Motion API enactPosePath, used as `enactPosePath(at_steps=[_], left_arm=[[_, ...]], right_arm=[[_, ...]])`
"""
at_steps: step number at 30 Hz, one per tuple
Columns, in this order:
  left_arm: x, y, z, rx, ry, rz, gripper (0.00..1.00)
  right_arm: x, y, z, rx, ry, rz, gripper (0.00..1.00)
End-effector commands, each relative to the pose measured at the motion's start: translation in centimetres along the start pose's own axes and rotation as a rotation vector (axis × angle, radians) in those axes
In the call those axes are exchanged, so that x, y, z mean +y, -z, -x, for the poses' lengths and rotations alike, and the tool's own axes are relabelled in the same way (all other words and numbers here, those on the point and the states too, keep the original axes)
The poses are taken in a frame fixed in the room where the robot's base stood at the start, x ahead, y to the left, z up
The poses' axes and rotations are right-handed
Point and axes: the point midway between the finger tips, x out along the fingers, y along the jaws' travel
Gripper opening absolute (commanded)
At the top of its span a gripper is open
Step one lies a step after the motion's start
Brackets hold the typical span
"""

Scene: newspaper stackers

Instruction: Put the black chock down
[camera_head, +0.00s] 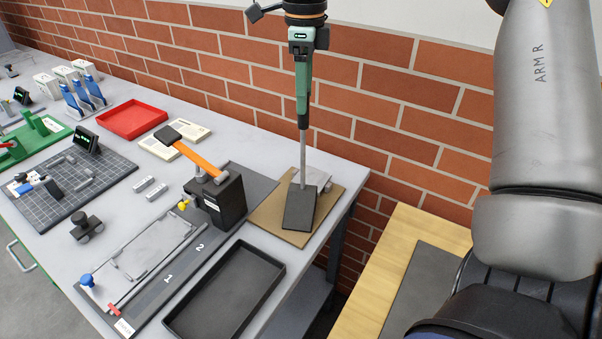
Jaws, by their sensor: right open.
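The black chock (298,210) is a dark wedge. It rests on a brown board (270,222) at the right end of the grey bench, its sloped face toward me. My right gripper (303,183) comes down from above on green and grey fingers, seen edge-on. Its thin tips end at the chock's upper edge. It is open, but I cannot tell whether the tips touch the chock. A pale grey piece (318,180) lies on the board behind the chock, partly hidden. My left gripper is not in view.
A black block with an orange-handled hammer (196,160) stands left of the board. An empty black tray (222,329) lies in front. A dark mat (187,278) is marked 1 and 2. A brick wall (420,120) rises close behind. A wooden surface (385,260) is at right.

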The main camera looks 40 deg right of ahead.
Motion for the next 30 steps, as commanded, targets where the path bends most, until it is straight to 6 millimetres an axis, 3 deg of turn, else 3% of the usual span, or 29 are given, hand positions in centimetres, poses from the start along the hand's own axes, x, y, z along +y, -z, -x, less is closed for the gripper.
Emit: enactPosePath(at_steps=[8, 16, 25, 30], left_arm=[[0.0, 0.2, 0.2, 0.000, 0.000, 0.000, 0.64], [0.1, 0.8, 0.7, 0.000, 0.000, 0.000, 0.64], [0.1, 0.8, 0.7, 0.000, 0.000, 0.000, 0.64], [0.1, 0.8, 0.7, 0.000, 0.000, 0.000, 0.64]], right_arm=[[-0.1, 0.0, -2.4, 0.002, -0.002, -0.001, 0.65], [-0.5, -0.2, -6.2, 0.001, -0.002, -0.002, 0.65], [-0.6, -0.2, -6.9, -0.001, 0.002, -0.002, 0.65], [-0.6, -0.2, -6.8, -0.001, 0.002, -0.002, 0.48]])
